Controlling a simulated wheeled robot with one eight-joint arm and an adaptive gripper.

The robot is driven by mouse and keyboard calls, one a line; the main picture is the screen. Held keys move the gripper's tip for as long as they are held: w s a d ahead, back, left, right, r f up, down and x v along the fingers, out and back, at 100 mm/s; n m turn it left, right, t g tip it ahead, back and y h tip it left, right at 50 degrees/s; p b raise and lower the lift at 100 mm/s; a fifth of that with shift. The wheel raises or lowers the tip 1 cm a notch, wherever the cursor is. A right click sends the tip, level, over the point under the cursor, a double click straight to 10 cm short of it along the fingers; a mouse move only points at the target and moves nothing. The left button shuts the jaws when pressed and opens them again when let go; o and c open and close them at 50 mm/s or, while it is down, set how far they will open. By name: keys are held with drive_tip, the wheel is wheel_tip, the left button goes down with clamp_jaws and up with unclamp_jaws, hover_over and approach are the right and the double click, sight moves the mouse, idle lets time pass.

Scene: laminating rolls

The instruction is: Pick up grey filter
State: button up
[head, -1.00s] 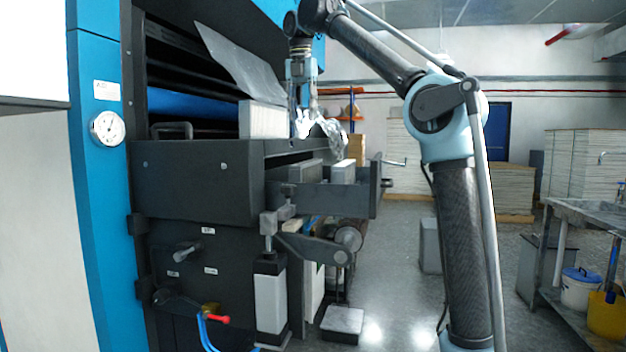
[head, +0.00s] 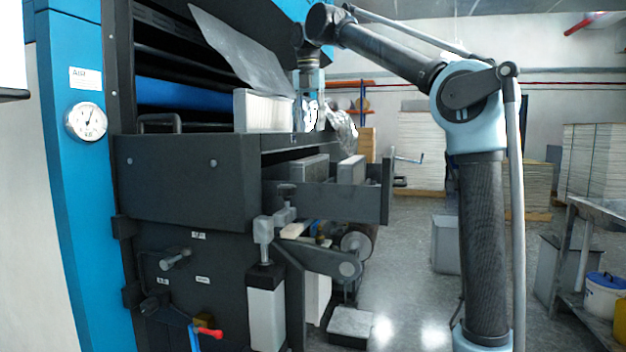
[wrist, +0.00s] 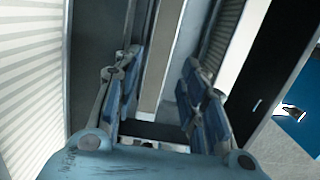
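My gripper (head: 311,122) points down above the dark pull-out drawer, just right of the white pleated filter. In the wrist view its blue-padded fingers (wrist: 163,98) are spread wide apart. A narrow grey-beige slab (wrist: 160,55) shows in the gap between them, not clearly touching either finger. In the head view a grey block (head: 308,168), possibly the grey filter, stands in the drawer (head: 335,203). A second, paler grey block (head: 352,170) stands to its right. The fingertips are partly hidden in the head view, so I cannot tell which block lies between them.
The white pleated filter (head: 262,110) stands on the machine's top edge, close left of my gripper. A tilted grey sheet (head: 235,55) hangs above it. Crumpled clear film (head: 343,132) lies right of the gripper. Open floor (head: 410,300) lies right of the machine.

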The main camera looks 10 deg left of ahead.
sight(315, 169)
drive_tip(key=f, duration=0.6)
drive_tip(key=shift+w, duration=0.35)
drive_tip(key=shift+d+f, duration=0.15)
drive_tip(key=shift+f, duration=2.85)
clamp_jaws()
